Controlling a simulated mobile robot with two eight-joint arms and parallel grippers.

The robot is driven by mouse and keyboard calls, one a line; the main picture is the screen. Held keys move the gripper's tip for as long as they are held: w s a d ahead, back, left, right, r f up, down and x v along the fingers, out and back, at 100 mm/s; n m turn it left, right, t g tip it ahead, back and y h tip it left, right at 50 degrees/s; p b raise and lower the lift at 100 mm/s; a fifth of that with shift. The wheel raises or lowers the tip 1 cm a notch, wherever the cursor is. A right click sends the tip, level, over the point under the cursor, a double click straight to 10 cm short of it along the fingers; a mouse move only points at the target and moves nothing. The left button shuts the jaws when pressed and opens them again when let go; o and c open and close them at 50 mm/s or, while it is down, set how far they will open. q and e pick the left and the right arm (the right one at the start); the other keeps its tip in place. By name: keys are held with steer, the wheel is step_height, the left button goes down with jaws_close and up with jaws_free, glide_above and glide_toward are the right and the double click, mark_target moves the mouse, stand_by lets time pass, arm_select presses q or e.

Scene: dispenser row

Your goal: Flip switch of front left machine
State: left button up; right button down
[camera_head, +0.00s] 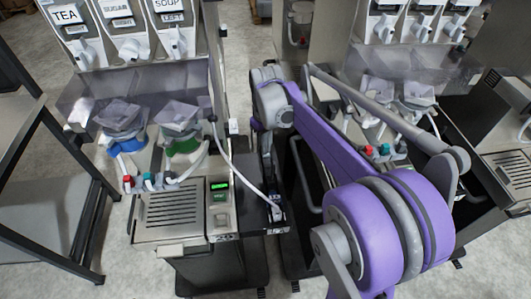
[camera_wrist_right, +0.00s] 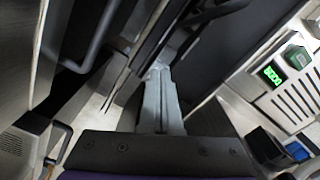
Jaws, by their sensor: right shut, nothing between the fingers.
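The left machine (camera_head: 173,203) stands left of my right arm in the head view, with a drip grille and a small panel at its front right. The panel has a lit green display (camera_head: 219,186), with a small dark green switch-like part (camera_head: 220,197) just below it. The wrist view shows the display (camera_wrist_right: 272,73) and the green part (camera_wrist_right: 297,57) at the right. My right gripper (camera_wrist_right: 159,72) is shut and empty. In the head view it hangs low beside the machine's right side, apart from the panel. My left gripper is not in view.
A second machine (camera_head: 385,158) stands to the right, partly behind my purple arm. A narrow gap separates the two machines. A pale hose (camera_head: 232,160) runs down the left machine's right side. A dark metal frame (camera_head: 45,120) stands at far left.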

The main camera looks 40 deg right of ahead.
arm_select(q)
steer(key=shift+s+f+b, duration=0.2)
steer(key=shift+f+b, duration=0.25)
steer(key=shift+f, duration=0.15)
arm_select(e)
steer(key=shift+f, duration=0.85)
steer(key=shift+r+p, duration=1.9)
steer(key=shift+r, duration=1.7)
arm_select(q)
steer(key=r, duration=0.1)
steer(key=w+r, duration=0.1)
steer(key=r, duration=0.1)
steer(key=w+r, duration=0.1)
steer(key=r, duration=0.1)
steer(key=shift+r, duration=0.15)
arm_select(e)
steer(key=shift+f, duration=0.1)
